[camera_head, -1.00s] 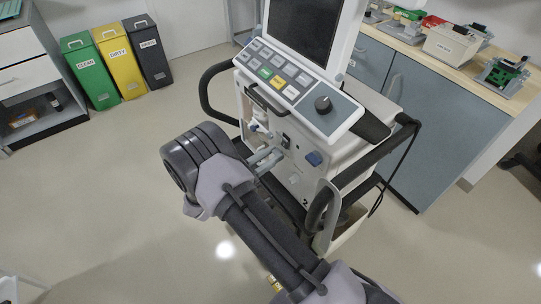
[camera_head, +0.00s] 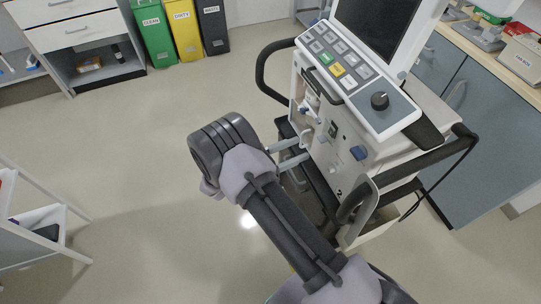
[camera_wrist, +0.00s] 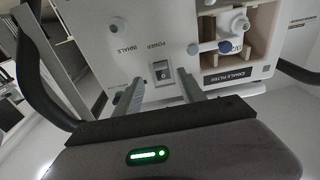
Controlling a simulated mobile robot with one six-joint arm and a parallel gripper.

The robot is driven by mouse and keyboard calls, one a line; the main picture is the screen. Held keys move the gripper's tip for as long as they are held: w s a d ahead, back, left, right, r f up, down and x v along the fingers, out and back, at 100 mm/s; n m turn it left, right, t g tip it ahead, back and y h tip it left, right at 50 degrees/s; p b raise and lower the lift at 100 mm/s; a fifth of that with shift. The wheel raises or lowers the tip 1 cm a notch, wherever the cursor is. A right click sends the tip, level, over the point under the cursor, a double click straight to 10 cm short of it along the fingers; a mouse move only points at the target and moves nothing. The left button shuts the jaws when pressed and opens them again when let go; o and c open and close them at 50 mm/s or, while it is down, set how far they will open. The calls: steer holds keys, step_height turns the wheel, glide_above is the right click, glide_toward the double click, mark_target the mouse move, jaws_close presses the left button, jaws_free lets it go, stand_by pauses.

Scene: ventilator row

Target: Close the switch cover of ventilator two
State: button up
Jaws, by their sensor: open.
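Ventilator two (camera_head: 325,165), a white machine with a "2" low on its front, stands right of centre in the head view. In the wrist view its front panel (camera_wrist: 85,45) appears upside down. The power switch (camera_wrist: 161,70), a dark rocker in a pale frame, is between my finger ends there; it is small in the head view (camera_head: 333,131). I cannot make out the switch cover or its position for certain. My gripper (camera_head: 304,149) is open and empty in front of the panel, apparently short of it. Both fingers show in the wrist view (camera_wrist: 160,84).
The exhale filter bay (camera_wrist: 245,40) and blue-tipped fittings (camera_wrist: 193,48) are beside the switch. Dark handle rails (camera_head: 420,155) flank the ventilator. A counter (camera_head: 475,45) is at right, bins (camera_head: 184,30) are at the back, and a white cart (camera_head: 40,218) is at left. The floor between is clear.

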steer(key=p+v, duration=0.1)
steer(key=v, duration=0.9)
steer(key=shift+a, duration=0.2)
steer(key=shift+s+f, duration=0.15)
steer(key=s+d+r+n+g+y, duration=0.2)
steer(key=d+r+g+y, duration=0.15)
steer(key=d+r, duration=0.35)
steer(key=s+d+r+n+g+y, duration=0.1)
steer(key=s+d+r+g+y, duration=0.3)
steer(key=r, duration=0.6)
steer(key=s+r+n+t+y, duration=0.6)
steer(key=s+r+y, duration=0.4)
steer(key=s+y, duration=0.2)
steer(key=shift+s+a+r+n+t, duration=0.2)
steer(key=shift+s+n+t, duration=0.15)
steer(key=shift+s, duration=0.55)
